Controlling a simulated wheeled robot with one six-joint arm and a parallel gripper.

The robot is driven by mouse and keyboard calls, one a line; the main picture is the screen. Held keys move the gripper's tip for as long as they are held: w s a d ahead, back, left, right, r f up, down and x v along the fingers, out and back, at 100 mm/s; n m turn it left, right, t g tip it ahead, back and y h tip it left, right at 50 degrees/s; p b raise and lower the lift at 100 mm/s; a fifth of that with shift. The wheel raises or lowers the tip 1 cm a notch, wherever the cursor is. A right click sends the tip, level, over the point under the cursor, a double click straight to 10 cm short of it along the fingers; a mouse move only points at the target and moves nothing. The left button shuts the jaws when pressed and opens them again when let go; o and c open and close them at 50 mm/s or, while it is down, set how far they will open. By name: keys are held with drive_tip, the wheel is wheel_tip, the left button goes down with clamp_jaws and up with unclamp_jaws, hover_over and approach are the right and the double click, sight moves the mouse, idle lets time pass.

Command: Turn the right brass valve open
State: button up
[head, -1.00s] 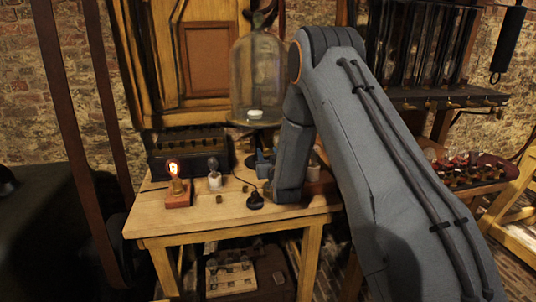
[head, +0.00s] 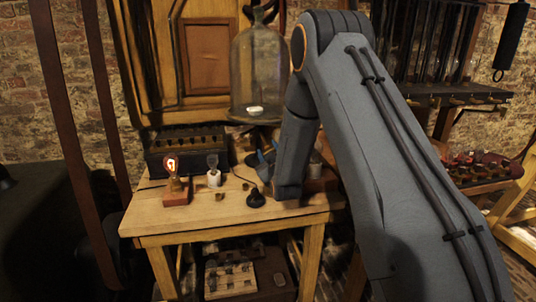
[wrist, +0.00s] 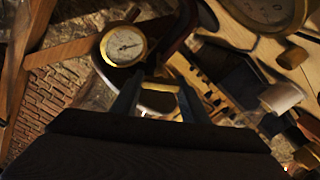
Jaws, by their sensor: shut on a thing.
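My gripper (head: 266,164) is at the right rear part of the wooden table, below the bell jar, largely hidden by my arm in the head view. In the wrist view its two fingers (wrist: 158,103) are shut on a pale, brassy, curved piece (wrist: 158,101), which seems to be the brass valve. The fingers and shadow hide much of it, so its handle angle and which side valve it is cannot be told. A round brass-rimmed gauge (wrist: 123,45) with a white dial sits just beyond the fingers.
A glass bell jar (head: 259,70) stands behind my gripper. On the table (head: 200,222) are a lit bulb (head: 172,166) on a red base, an unlit bulb (head: 213,170), a black knob-like piece (head: 256,199) and small brass bits. A dark slotted box (head: 185,148) stands behind.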

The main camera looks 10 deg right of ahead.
drive_tip(key=n+b, duration=0.2)
drive_tip(key=n, duration=0.3)
drive_tip(key=shift+a+f+n, duration=0.1)
drive_tip(key=shift+f+n, duration=0.05)
drive_tip(key=shift+n, duration=0.15)
drive_tip(key=n+b, duration=0.2)
drive_tip(key=n, duration=0.3)
drive_tip(key=shift+f+n+b, duration=0.1)
drive_tip(key=shift+n+b, duration=0.2)
drive_tip(key=o, duration=1.1)
drive_tip(key=shift+c, duration=0.2)
drive_tip(key=s+b, duration=0.1)
drive_tip(key=s, duration=0.7)
